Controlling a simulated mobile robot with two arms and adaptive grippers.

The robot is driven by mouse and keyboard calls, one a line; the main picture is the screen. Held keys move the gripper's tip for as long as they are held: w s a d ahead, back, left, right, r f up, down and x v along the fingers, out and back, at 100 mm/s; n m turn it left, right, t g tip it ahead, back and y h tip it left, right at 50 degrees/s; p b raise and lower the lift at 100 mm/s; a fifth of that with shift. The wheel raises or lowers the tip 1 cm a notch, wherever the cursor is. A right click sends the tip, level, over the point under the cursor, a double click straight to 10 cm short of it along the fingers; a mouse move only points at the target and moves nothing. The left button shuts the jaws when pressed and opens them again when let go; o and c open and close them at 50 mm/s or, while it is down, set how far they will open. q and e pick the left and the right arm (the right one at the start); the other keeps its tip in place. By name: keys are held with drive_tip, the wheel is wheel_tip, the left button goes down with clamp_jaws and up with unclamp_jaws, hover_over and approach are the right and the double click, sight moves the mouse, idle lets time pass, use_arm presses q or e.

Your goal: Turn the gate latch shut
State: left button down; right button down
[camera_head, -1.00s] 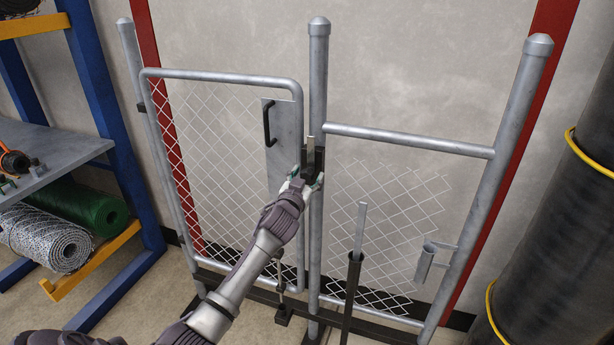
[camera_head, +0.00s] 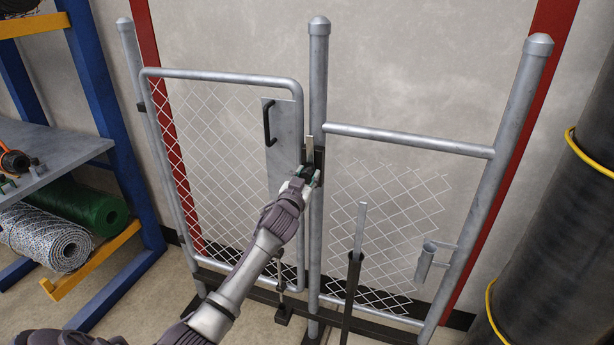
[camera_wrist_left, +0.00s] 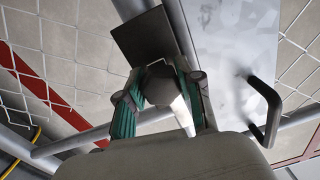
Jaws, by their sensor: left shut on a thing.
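The wire-mesh gate (camera_head: 222,75) stands at left in its grey tube frame, beside the middle post (camera_head: 318,75). The latch (camera_head: 310,150) is a short light-metal bar by that post, standing nearly upright with a slight tilt, in front of a dark plate. My left gripper (camera_head: 308,176) is at the latch's lower end. In the left wrist view its green-padded fingers (camera_wrist_left: 160,105) are shut around a dark faceted knob (camera_wrist_left: 160,84) of the latch, with a light bar running below it. The fingers partly hide the latch. My right gripper is not in view.
The gate has a metal plate with a black handle (camera_head: 267,122), left of the latch. A dark stand with an upright light bar (camera_head: 361,225) is right of my arm. A shelf rack (camera_head: 105,100) stands at left and a large black roll (camera_head: 570,190) at right.

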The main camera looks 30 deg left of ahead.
use_arm(q)
drive_tip(key=shift+n, duration=0.3)
drive_tip(key=n+p, duration=0.1)
drive_tip(key=n, duration=0.2)
drive_tip(key=shift+n, duration=0.4)
drive_tip(key=n+p, duration=0.2)
drive_tip(key=n, duration=0.3)
drive_tip(key=shift+r+p, duration=0.1)
drive_tip(key=shift+p, duration=0.2)
drive_tip(key=n+p, duration=0.1)
drive_tip(key=n, duration=0.2)
drive_tip(key=shift+n+h, duration=0.4)
drive_tip(key=n, duration=0.3)
drive_tip(key=shift+n+p, duration=0.3)
drive_tip(key=shift+n, duration=0.1)
drive_tip(key=shift+d+n, duration=0.1)
drive_tip(key=shift+n, duration=0.2)
drive_tip(key=c, duration=0.7)
unclamp_jaws()
